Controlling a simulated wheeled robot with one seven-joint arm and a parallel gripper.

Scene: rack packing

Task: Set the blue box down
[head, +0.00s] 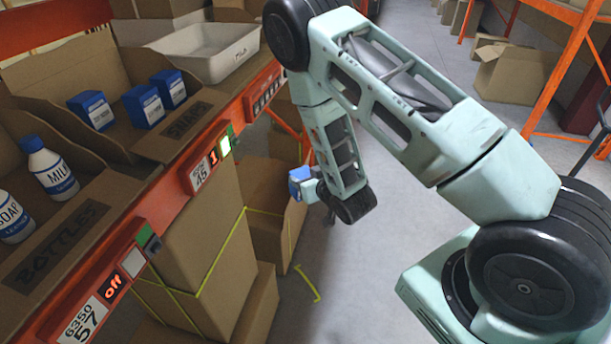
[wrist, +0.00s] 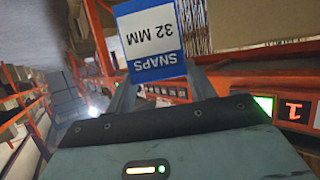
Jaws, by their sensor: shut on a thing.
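The blue box (wrist: 152,40) has a white label reading "SNAPS 32 MM", upside down in the wrist view. My gripper (wrist: 155,85) is shut on it, one finger at each side. In the head view the blue box (head: 299,182) shows small at the end of my arm. It is held in the air in front of the rack, to the right of the stacked cartons, and my gripper (head: 308,188) is partly hidden by my wrist. Nothing is seen touching the box from below.
An open cardboard bin (head: 150,143) on the rack holds several blue boxes. Beside it are a bin with milk and soap bottles (head: 50,168) and a white tray (head: 207,50). Tall cartons (head: 195,260) stand below the shelf edge.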

